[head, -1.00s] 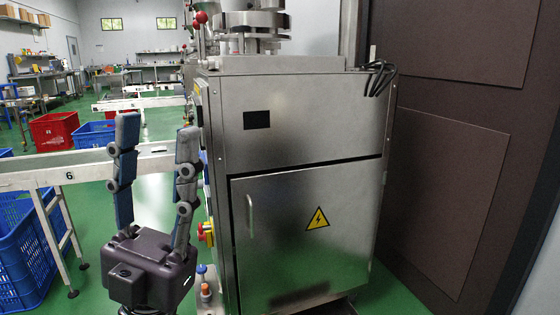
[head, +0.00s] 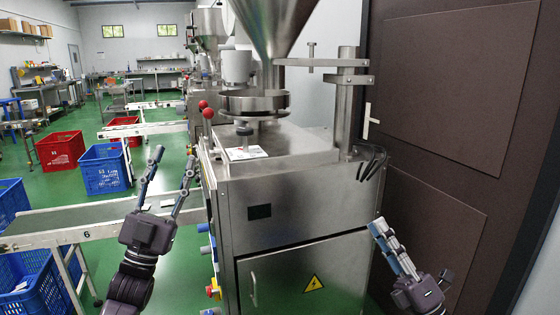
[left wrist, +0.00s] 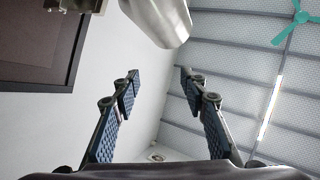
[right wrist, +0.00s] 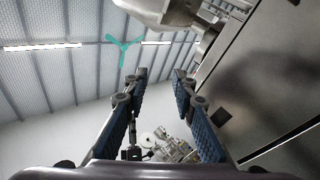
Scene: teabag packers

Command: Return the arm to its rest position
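My left gripper (head: 168,185) is raised in front of the conveyor, left of the steel packing machine (head: 300,215). Its two fingers stand apart with nothing between them; the left wrist view (left wrist: 153,85) shows the same gap, with wall and ceiling behind. My right gripper (head: 380,228) is at the lower right, in front of the machine's right edge and the dark door. In the head view its fingers overlap, but the right wrist view (right wrist: 160,80) shows them apart and empty. Both grippers point upward.
A conveyor marked 6 (head: 90,222) runs left from the machine. Blue crates (head: 105,168) and a red crate (head: 60,150) stand on the green floor at left. A dark brown door (head: 440,180) is at right. A hopper (head: 280,25) is above the machine.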

